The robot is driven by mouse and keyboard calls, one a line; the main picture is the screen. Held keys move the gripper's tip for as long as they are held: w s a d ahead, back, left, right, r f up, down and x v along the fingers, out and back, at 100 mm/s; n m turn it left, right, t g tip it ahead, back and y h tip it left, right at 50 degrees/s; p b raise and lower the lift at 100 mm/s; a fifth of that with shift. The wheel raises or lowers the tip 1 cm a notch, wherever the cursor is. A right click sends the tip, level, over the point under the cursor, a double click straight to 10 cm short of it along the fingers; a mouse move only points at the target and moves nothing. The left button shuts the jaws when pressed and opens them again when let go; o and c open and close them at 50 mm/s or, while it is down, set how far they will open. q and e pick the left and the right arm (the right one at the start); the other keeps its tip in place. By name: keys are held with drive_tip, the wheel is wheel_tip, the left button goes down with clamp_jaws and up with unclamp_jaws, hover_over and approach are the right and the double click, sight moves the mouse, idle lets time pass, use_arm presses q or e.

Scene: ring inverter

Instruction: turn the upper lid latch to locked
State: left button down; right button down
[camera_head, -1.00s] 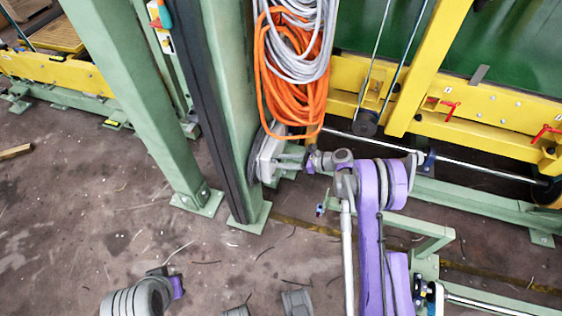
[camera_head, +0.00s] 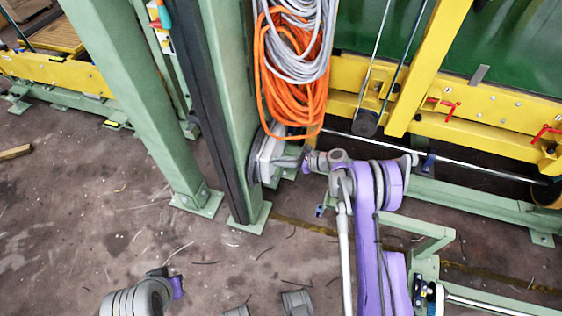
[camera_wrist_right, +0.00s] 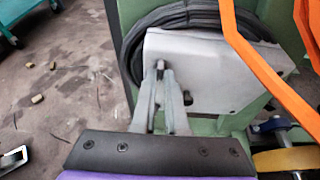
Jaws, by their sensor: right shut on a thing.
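The grey-white box (camera_wrist_right: 215,72) with its lid faces me in the right wrist view. It also shows edge-on, on the green post, in the head view (camera_head: 266,160). The upper lid latch (camera_wrist_right: 160,66) is a small grey piece near the lid's upper left. My right gripper (camera_wrist_right: 162,76) is shut on it, and the fingers hide part of it. A second dark latch or slot (camera_wrist_right: 187,98) shows lower on the lid, beside the fingers. In the head view my right gripper (camera_head: 290,161) reaches the box from the right.
Orange cable loops (camera_head: 285,90) and grey cable (camera_head: 300,35) hang right above the box. A black cable coil (camera_wrist_right: 190,20) lies behind it. A green beam frame (camera_head: 420,245) stands near my right arm. The floor at left is mostly clear.

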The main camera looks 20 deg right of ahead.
drive_tip(key=shift+s+a+f+n+t+h+b, duration=0.1)
drive_tip(key=shift+s+f+n+t+h+b, duration=0.1)
drive_tip(key=shift+n+t+b, duration=1.65)
drive_tip(key=shift+s+a+f+n+t+h+b, duration=0.15)
drive_tip(key=shift+n+t+b, duration=0.45)
drive_tip(key=shift+n+b, duration=1.35)
drive_tip(key=shift+s+a+f+n+t+h+b, duration=0.2)
drive_tip(key=shift+n+t+b, duration=0.9)
drive_tip(key=shift+n, duration=1.8)
drive_tip(key=shift+w+d+r, duration=0.1)
drive_tip(key=c, duration=0.9)
unclamp_jaws()
drive_tip(key=shift+c, duration=0.2)
drive_tip(key=shift+d, duration=0.1)
